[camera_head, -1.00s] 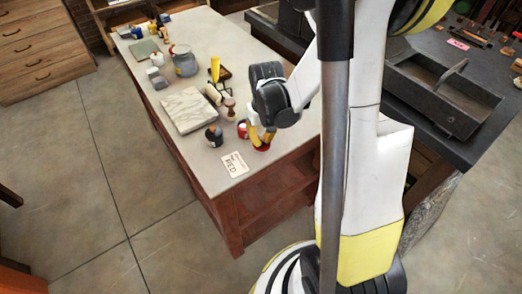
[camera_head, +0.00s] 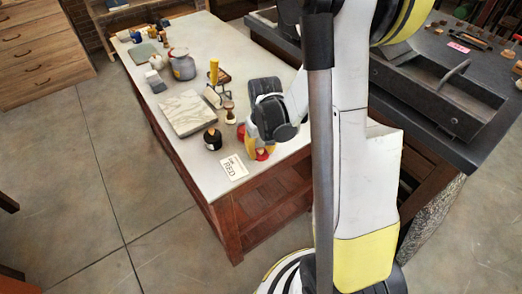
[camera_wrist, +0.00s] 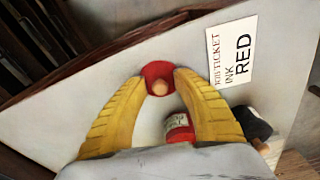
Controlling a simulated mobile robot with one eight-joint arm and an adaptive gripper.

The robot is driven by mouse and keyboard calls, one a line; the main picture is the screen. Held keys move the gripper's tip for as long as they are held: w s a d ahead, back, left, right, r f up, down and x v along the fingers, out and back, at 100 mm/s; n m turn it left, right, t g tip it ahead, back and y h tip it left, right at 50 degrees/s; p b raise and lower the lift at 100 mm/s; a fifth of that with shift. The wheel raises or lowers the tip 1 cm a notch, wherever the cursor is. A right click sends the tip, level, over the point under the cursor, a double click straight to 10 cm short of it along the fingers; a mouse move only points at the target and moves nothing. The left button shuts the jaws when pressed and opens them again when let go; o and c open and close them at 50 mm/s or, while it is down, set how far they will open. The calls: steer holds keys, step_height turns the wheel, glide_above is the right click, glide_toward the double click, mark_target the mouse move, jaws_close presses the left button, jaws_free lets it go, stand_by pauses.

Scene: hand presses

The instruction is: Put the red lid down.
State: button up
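The red lid (camera_wrist: 156,70) is a small round disc with a pale tan knob on it, seen in the wrist view. My gripper (camera_wrist: 159,78) has its two yellow fingers at opposite sides of the lid's rim, apparently shut on it. In the head view the gripper (camera_head: 261,149) is low over the front right part of the pale table, with the red lid (camera_head: 262,155) at its fingertips. Whether the lid's underside touches the table is hard to tell.
A red can (camera_wrist: 180,128) stands close beside the fingers. A white job ticket reading INK RED (camera_wrist: 232,55) lies near the lid. A dark jar (camera_head: 212,139) and a marble slab (camera_head: 184,112) stand left on the table (camera_head: 200,160). The table edge is close.

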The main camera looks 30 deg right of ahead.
mark_target(262, 156)
step_height(262, 156, up, 12)
steer(key=s+p, duration=0.1)
steer(key=p, duration=0.4)
steer(key=s+a+r+n+t, duration=0.1)
steer(key=s+a+r+t, duration=0.2)
steer(key=s+a+r, duration=0.2)
steer(key=s+a+r+t, duration=0.3)
steer(key=s+a+r, duration=0.1)
steer(key=a+r, duration=0.4)
steer(key=shift+s+a+r+n, duration=0.25)
steer(key=shift+s+r+n, duration=0.15)
steer(key=shift+r, duration=0.1)
steer(key=shift+d, duration=0.1)
stand_by(0.3)
